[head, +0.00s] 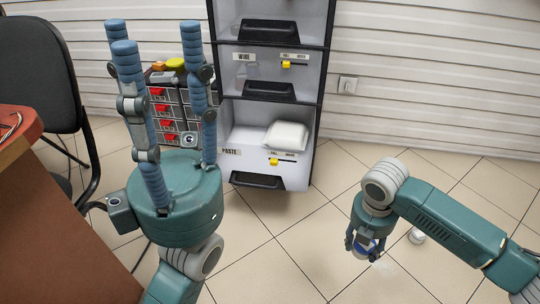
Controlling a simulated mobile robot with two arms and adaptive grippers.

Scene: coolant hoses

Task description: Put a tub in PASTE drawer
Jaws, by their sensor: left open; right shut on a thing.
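The PASTE drawer (236,170) is the lowest one in the tall cabinet at the centre, with a dark handle on its front. Its inside shows above the front, and a white block-like pack (287,135) sits at its right side. My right gripper (364,247) points down at the lower right, shut on a small blue and white tub (365,254). The fingers partly hide the tub, which is apart from the drawer and to its right. My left gripper (153,35) points up at the left, open and empty, in front of the cabinet's left side.
The WIRE drawer (232,76) is above. A rack of small drawers with red parts (160,108) stands left of the cabinet, partly behind my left gripper. A brown desk (60,220) and black chair (40,70) are at left. A small white item (417,236) lies on the tiled floor.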

